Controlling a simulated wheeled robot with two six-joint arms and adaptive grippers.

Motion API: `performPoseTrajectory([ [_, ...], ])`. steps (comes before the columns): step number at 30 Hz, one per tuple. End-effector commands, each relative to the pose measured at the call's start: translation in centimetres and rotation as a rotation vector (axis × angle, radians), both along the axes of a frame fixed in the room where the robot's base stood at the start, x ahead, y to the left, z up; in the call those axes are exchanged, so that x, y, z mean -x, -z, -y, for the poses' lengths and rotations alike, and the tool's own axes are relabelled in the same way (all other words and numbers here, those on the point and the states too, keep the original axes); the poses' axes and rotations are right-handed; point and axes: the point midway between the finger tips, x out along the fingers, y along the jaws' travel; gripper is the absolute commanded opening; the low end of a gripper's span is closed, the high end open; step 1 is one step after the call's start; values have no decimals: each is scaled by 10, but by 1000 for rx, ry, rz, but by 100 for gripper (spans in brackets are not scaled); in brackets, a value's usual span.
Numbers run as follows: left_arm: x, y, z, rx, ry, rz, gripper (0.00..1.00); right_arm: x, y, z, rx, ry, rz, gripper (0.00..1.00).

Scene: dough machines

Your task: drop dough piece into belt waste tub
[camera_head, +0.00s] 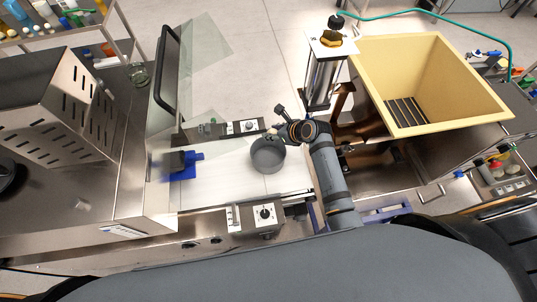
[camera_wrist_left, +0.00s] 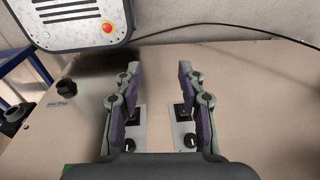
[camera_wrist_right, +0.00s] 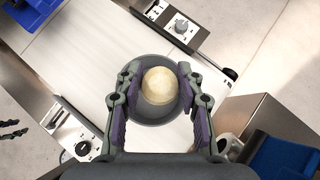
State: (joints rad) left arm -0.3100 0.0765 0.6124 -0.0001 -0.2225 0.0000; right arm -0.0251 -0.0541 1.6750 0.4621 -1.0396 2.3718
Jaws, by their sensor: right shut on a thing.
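A pale round dough piece (camera_wrist_right: 160,86) is held between the fingers of my right gripper (camera_wrist_right: 159,92) in the right wrist view. Behind it in that view is a round grey tub (camera_wrist_right: 150,62), its opening partly hidden by dough and fingers. In the head view the grey tub (camera_head: 268,157) stands on the white belt (camera_head: 225,180), with my right gripper (camera_head: 281,127) at its upper right edge. The dough cannot be made out there. My left gripper (camera_wrist_left: 157,100) is open and empty in the left wrist view, its fingers wide apart; the head view does not show it.
A large cream bin (camera_head: 400,118) stands right of the belt. A blue-and-grey device (camera_head: 183,168) sits at the belt's left end. Control boxes (camera_head: 262,214) line the belt. A slotted steel housing (camera_head: 60,110) is at left. A panel with a red button (camera_wrist_left: 107,28) is before my left gripper.

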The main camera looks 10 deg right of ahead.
Motion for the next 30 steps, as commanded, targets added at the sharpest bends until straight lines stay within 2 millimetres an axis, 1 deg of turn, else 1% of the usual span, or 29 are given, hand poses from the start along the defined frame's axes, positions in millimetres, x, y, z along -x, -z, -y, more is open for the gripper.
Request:
performPoseTrajectory([
  [1, 6, 0, -1, -1, 0, -8, 40, 0, 5, 0, 1, 1, -2, 7],
  [3, 10, 1, -2, -1, 0, -14, 40, 0, 13, 0, 1, 1, -2, 7],
  [5, 9, 15, -3, -3, 1, -13, 40, 0, 26, 0, 1, 1, 0, 7],
  [8, 0, 32, -3, -4, 2, 1, 40, 0, 38, 0, 1, 1, 2, 6],
  [12, -24, 50, -3, -4, 2, 36, 40, 0, 52, 0, 0, 1, 1, 6],
  [14, -29, 54, -3, -4, 3, 45, 40, 0, 54, 0, 0, 1, 1, 6],
  [16, -30, 56, -3, -4, 3, 45, 40, 0, 55, 0, 1, 1, 2, 6],
  [23, -12, 55, -3, -4, 2, 19, 40, 0, 52, 0, -1, 1, 1, 6],
  [24, -10, 56, -3, -4, 2, 16, 40, 0, 52, 0, -1, 1, 1, 40],
  [29, -9, 56, -3, -4, 2, 14, 40, 0, 52, 0, -1, 1, 1, 62],
  [30, -9, 56, -3, -4, 2, 14, 40, 0, 52, 0, 0, 1, 0, 64],
])
